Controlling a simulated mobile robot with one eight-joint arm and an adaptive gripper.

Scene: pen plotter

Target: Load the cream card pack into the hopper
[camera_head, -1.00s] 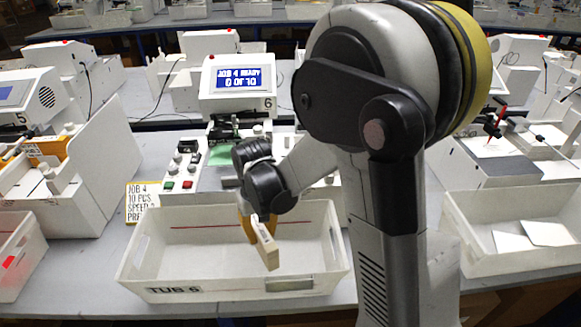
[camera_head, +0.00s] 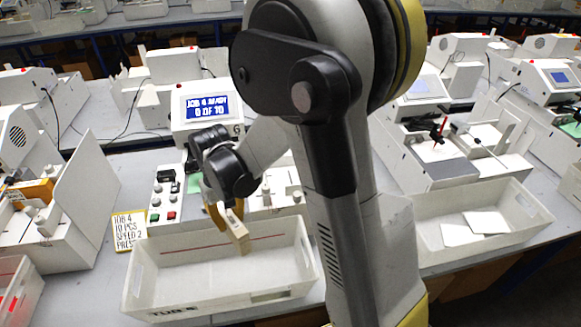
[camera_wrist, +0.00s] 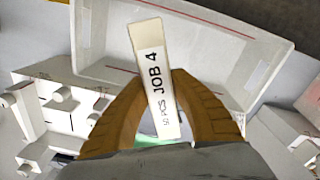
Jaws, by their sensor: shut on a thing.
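The cream card pack (camera_wrist: 155,75) is a slim block with a white label reading JOB 4. My gripper (camera_wrist: 165,100) is shut on it, with brown curved fingers on both sides. In the head view the pack (camera_head: 238,232) hangs tilted from my gripper (camera_head: 222,212), over the rear part of the white tub (camera_head: 136,280). Machine 6 (camera_head: 205,100) stands behind, its screen reading JOB 4 READY, 0 OF 10. My arm covers much of its front, and I cannot clearly make out the hopper.
A control panel (camera_head: 163,202) with knobs and coloured buttons is left of my gripper. A yellow-edged job card (camera_head: 128,230) stands beside the tub. A second tub (camera_head: 425,262) holding white cards is at right. A neighbouring machine (camera_head: 60,235) stands at left.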

